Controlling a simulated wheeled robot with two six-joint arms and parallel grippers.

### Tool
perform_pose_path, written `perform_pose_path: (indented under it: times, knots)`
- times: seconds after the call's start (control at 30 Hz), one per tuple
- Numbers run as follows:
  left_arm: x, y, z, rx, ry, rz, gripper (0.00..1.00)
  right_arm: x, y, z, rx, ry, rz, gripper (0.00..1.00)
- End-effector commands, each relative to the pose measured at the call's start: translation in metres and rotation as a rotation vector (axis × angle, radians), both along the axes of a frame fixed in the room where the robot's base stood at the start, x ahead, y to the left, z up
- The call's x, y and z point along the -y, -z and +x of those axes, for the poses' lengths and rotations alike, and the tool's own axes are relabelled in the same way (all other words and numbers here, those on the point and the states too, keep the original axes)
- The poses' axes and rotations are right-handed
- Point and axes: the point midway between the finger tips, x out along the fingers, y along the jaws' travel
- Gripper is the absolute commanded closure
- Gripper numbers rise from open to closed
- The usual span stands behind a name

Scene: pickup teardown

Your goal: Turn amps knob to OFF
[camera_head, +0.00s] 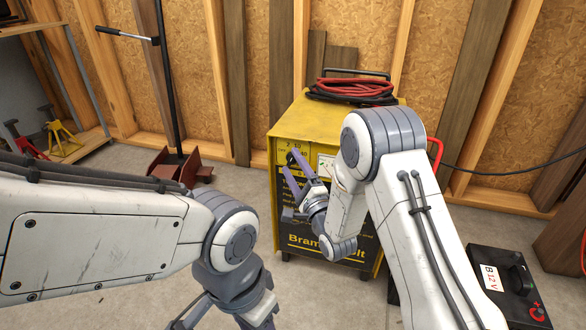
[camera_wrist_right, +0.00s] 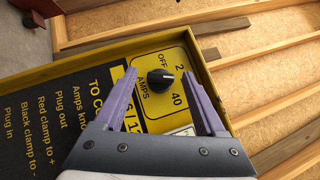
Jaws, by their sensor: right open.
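The amps knob (camera_wrist_right: 160,78) is a round black knob with a white mark, on a yellow dial plate with OFF, 2 and 40 printed around it. In the right wrist view its white mark points right, toward the side with the 2, not at OFF. The plate is on the front of a yellow and black charger (camera_head: 360,118). My right gripper (camera_head: 292,166) is open, its purple fingers to either side of the knob in the wrist view (camera_wrist_right: 160,82). Contact cannot be seen. In the head view the fingers partly cover the knob. My left arm is in front at left; its fingers are out of frame.
Red and black cables (camera_head: 352,88) lie on top of the charger. A black 12 V battery (camera_head: 508,285) stands on the floor at right. A red-based stand (camera_head: 180,168) and yellow and red jack stands (camera_head: 60,135) are at left. A stud wall is close behind.

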Motion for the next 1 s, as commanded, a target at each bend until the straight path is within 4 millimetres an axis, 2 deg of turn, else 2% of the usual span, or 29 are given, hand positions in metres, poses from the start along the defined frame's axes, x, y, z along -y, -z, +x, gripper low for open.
perform_pose_path:
  times: [0.27, 0.3, 0.37, 0.4, 0.47, 0.5, 0.77, 1.0]
  knots:
    - [0.0, 0.0, 0.0, 0.0, 0.0, 0.0, 0.5, -0.001, -0.001, 0.002, 0.0, 0.0, 0.0, 0.28]
    - [0.0, 0.0, 0.0, 0.0, 0.0, 0.0, 0.5, -0.001, -0.001, 0.002, 0.0, 0.0, 0.0, 0.35]
    - [0.0, 0.0, 0.0, 0.0, 0.0, 0.0, 0.5, -0.001, -0.001, 0.002, 0.0, 0.0, 0.0, 0.58]
    - [0.0, 0.0, 0.0, 0.0, 0.0, 0.0, 0.5, -0.001, -0.001, 0.002, 0.0, 0.0, 0.0, 0.73]
    - [0.0, 0.0, 0.0, 0.0, 0.0, 0.0, 0.5, -0.001, -0.001, 0.002, 0.0, 0.001, 0.0, 0.96]
    - [0.0, 0.0, 0.0, 0.0, 0.0, 0.0, 0.5, -0.001, -0.001, 0.002, 0.0, 0.0, 0.0, 1.0]
    - [0.0, -0.007, 0.0, 0.0, 0.0, 0.0, 0.5, 0.0, -0.004, 0.002, -0.007, 0.001, -0.021, 1.0]
    - [0.0, -0.035, 0.0, 0.0, 0.0, 0.0, 0.5, 0.001, -0.009, 0.001, -0.045, 0.002, -0.127, 1.0]
